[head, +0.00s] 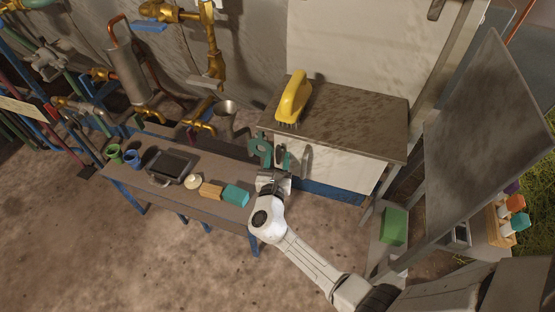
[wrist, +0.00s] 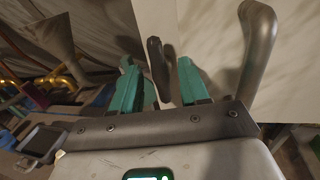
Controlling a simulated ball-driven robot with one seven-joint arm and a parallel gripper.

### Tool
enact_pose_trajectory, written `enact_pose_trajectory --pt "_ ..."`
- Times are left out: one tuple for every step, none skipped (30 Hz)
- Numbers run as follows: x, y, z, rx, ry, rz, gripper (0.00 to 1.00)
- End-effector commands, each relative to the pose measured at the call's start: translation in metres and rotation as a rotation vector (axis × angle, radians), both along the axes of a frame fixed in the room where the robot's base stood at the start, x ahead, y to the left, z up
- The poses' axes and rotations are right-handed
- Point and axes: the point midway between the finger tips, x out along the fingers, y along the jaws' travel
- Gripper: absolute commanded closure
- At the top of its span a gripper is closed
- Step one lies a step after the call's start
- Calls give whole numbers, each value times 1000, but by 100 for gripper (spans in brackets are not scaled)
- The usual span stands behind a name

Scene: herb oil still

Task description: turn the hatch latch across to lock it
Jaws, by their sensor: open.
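My gripper (head: 272,152) is open in front of the pale hatch panel (head: 336,168) below the brown shelf. In the wrist view its two green fingers (wrist: 156,78) stand apart, with a dark upright lever (wrist: 157,66) between them, which looks like the hatch latch. I cannot tell whether the fingers touch it. A curved grey handle (wrist: 256,46) stands to the right of the fingers, against the pale panel. It also shows in the head view (head: 304,159). In the head view the latch is mostly hidden by the fingers.
A yellow brush (head: 293,97) lies on the brown shelf (head: 365,118). A grey metal funnel (head: 226,116) stands behind the bench. A large tilted panel (head: 485,150) rises at right.

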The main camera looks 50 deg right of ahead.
Motion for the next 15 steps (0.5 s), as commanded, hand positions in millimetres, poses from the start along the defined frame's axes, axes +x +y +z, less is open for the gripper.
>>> enact_pose_trajectory --pt "0 0 0 0 0 0 55" --pt "0 -1 0 0 0 0 55" --pt "0 0 0 0 0 0 55" --pt "0 0 0 0 0 0 55" --pt "0 0 0 0 0 0 55" --pt "0 0 0 0 0 0 55" --pt "0 0 0 0 0 0 57" --pt "0 0 0 0 0 0 60" --pt "0 0 0 0 0 0 64" --pt "0 0 0 0 0 0 67" --pt "0 0 0 0 0 0 70" --pt "0 0 0 0 0 0 74" --pt "0 0 0 0 0 0 76" --pt "0 0 0 0 0 0 79" --pt "0 0 0 0 0 0 83"
